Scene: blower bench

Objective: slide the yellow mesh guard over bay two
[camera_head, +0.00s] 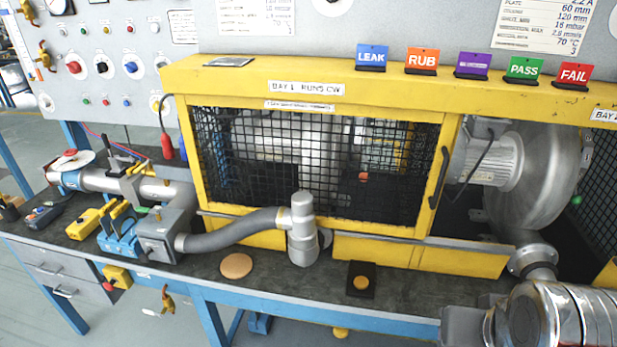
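The yellow-framed black mesh guard (318,170) stands upright across the left bay, under the label "BAY 1 RUNS CW" (307,88). Its dark upright handle (440,178) is on the right side of the frame. Right of the handle, an opening shows a silver blower housing (537,180) and motor (495,160) with no mesh in front. A label starting "BAY 2" (605,115) is cut off at the right edge. My gripper is not recognisable in this view, so its opening and contact with the guard cannot be seen.
A grey hose (235,234) ends at an upright grey fitting (302,230) before the guard. A flanged pipe (532,262) and large metal cylinders (555,318) crowd the lower right. Coloured tags, including FAIL (573,74), stand on the yellow top beam (330,70).

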